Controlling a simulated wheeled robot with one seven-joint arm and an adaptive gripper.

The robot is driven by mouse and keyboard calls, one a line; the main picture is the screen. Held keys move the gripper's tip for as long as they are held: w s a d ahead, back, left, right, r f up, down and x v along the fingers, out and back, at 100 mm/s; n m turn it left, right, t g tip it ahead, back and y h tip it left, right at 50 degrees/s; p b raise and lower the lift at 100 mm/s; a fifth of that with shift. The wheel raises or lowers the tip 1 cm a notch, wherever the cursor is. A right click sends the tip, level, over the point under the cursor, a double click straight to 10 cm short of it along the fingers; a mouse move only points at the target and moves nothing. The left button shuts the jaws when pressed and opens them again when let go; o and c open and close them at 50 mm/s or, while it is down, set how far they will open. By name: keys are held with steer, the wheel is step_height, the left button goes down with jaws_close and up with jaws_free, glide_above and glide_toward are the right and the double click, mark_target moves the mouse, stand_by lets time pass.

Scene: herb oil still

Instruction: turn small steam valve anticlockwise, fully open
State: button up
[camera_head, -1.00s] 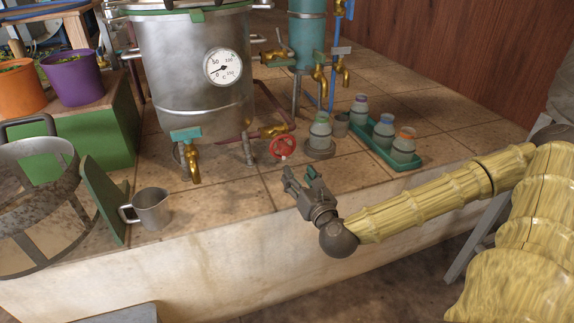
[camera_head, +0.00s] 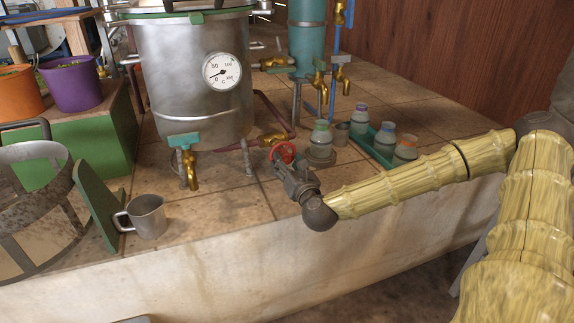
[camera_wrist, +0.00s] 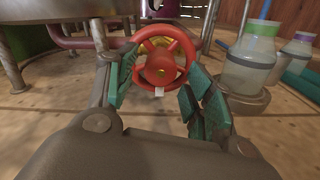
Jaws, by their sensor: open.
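The small steam valve has a red handwheel (camera_head: 284,152) on a brass body (camera_head: 270,139), low at the right front of the steel still. In the wrist view the red handwheel (camera_wrist: 163,70) faces me, with a small white mark at the bottom of its rim. My gripper (camera_head: 277,163) is open just in front of the wheel. In the wrist view my gripper (camera_wrist: 155,95) has one teal-padded finger at the left of the wheel and the other at its lower right. I cannot tell whether either finger touches the rim.
The steel still (camera_head: 190,80) with its round gauge stands behind. A bottle with a green top (camera_head: 320,138) stands close to the right of the wheel. More bottles stand in a green tray (camera_head: 372,151). A metal mug (camera_head: 147,216) is at the left front; the tiles between are clear.

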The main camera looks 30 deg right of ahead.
steer(key=shift+w, duration=0.15)
steer(key=c, duration=1)
